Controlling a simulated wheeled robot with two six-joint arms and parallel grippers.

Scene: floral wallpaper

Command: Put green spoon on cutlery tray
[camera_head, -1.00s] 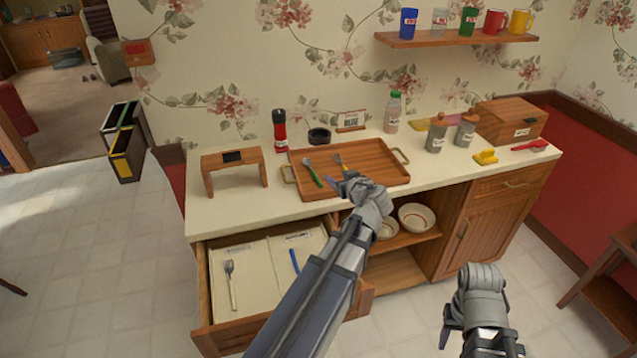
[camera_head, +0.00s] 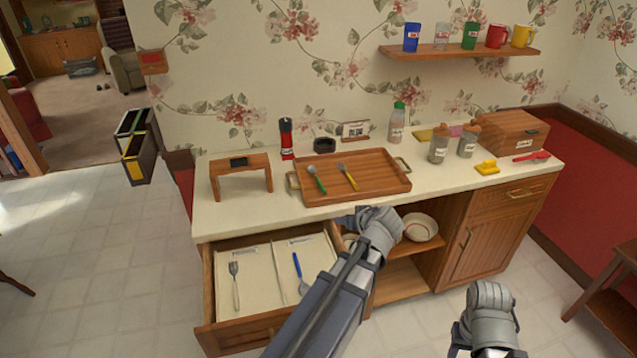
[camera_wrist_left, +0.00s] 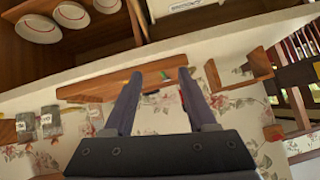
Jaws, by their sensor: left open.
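The green spoon (camera_head: 320,186) lies on the left part of a wooden tray with handles (camera_head: 385,184) on the counter. A yellow-handled fork (camera_head: 348,178) lies beside it. Below, a pulled-out drawer with a pale divided insert (camera_head: 258,268) holds a grey fork (camera_head: 235,285) and a blue-handled utensil (camera_head: 298,270). I cannot tell which is called the cutlery tray. My left gripper (camera_head: 345,219) is in front of the counter edge, apart from the spoon. In the left wrist view its fingers (camera_wrist_left: 161,74) are spread and empty. My right gripper (camera_head: 458,350) is low at the right, its fingers mostly hidden.
A small wooden stand (camera_head: 240,172) is left of the tray; a red-black bottle (camera_head: 287,140) and dark bowl (camera_head: 324,146) stand behind it. Grey shakers (camera_head: 439,150), a yellow object (camera_head: 487,167) and a wooden box (camera_head: 512,131) are right. Bowls (camera_head: 420,227) sit on the shelf below.

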